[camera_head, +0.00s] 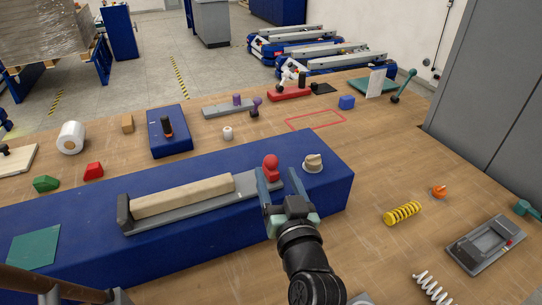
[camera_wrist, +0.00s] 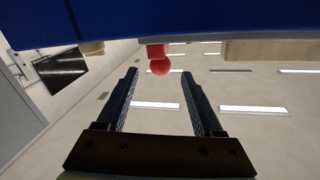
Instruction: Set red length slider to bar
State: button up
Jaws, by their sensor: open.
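The red slider knob (camera_head: 271,167) stands upright near the right end of a grey rail (camera_head: 185,219) on a blue block. A pale wooden bar (camera_head: 183,196) lies along the rail, its left end near a dark upright stop (camera_head: 124,213). The knob is right of the bar, with a gap between them. My gripper (camera_head: 278,180) is open and empty at the knob's near side. In the wrist view the red knob (camera_wrist: 159,62) shows between and just beyond the fingertips (camera_wrist: 159,73). The knob's lower part is partly hidden by a finger in the head view.
A cream dial (camera_head: 313,163) sits on the blue block (camera_head: 336,180) just right of my gripper. A yellow spring (camera_head: 402,213), an orange knob (camera_head: 439,191) and a grey fixture (camera_head: 485,245) lie on the table to the right. Several small objects stand behind the block.

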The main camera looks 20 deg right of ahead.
aim_at(273, 166)
jog(key=shift+w+d+p, duration=0.2)
jog(key=shift+w, duration=1.15)
jog(key=shift+w+d+p, duration=0.15)
jog(key=shift+w+d, duration=0.05)
jog(key=shift+w, duration=1.15)
grip_shut()
